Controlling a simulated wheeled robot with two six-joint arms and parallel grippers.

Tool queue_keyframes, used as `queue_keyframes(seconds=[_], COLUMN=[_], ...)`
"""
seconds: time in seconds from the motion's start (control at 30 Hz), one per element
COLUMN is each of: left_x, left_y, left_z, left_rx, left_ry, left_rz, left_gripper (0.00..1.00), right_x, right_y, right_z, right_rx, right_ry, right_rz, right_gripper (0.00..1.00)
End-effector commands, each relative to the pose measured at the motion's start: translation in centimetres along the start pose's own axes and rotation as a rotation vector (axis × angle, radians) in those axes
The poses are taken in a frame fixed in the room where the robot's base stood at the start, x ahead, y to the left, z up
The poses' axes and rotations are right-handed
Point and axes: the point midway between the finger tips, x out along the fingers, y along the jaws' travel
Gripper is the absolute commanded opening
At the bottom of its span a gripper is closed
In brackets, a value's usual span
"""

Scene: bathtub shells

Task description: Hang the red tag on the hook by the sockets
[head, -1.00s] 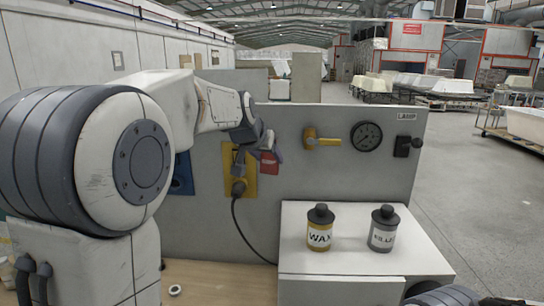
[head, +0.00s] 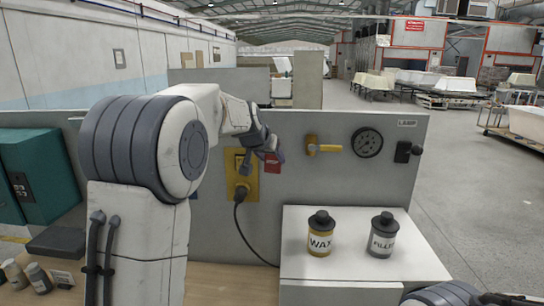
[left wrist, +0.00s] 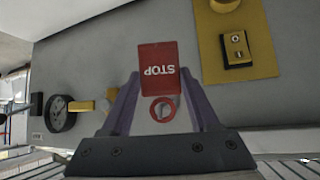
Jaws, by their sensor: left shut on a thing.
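The red tag (head: 273,162) is in my left gripper (head: 269,150), in front of the grey panel just right of the yellow socket plate (head: 240,187). In the left wrist view the tag (left wrist: 158,62) reads STOP upside down, with a red ring (left wrist: 163,108) at its lower end. The purple fingers of the left gripper (left wrist: 160,98) are shut on it from both sides. I cannot make out the hook. My right gripper is out of view.
A yellow valve handle (head: 325,149), a gauge (head: 367,142) and a dark lamp switch (head: 403,152) are on the panel to the right. A black plug with a cable (head: 239,205) is in the plate. WAX (head: 321,235) and FILLER (head: 382,236) cans stand on a white box.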

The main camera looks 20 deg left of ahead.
Motion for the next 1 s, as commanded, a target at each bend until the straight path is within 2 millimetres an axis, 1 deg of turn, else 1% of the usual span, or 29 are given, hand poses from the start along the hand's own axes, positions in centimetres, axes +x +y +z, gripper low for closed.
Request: queue_keyframes(seconds=[0.03, 0.27, 0.33, 0.6, 1.0], left_x=[0.2, 1.2, 1.8, 3.0, 3.1], left_y=[-0.1, -0.5, -0.6, -0.8, -0.8], left_z=[-0.3, -1.2, -0.9, -0.7, -0.7], left_rx=[0.000, 0.001, 0.001, 0.000, 0.000], left_ry=[-0.001, 0.001, 0.000, 0.001, 0.000], left_rz=[0.000, -0.001, -0.001, -0.001, -0.001], left_gripper=[0.05, 0.05, 0.05, 0.05, 0.05], right_x=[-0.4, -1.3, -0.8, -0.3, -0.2], right_y=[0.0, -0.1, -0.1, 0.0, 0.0], right_z=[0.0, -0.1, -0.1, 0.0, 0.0], right_rx=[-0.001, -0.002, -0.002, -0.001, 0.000], right_ry=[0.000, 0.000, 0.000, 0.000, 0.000], right_rz=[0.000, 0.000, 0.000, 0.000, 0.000], right_gripper=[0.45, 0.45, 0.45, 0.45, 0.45])
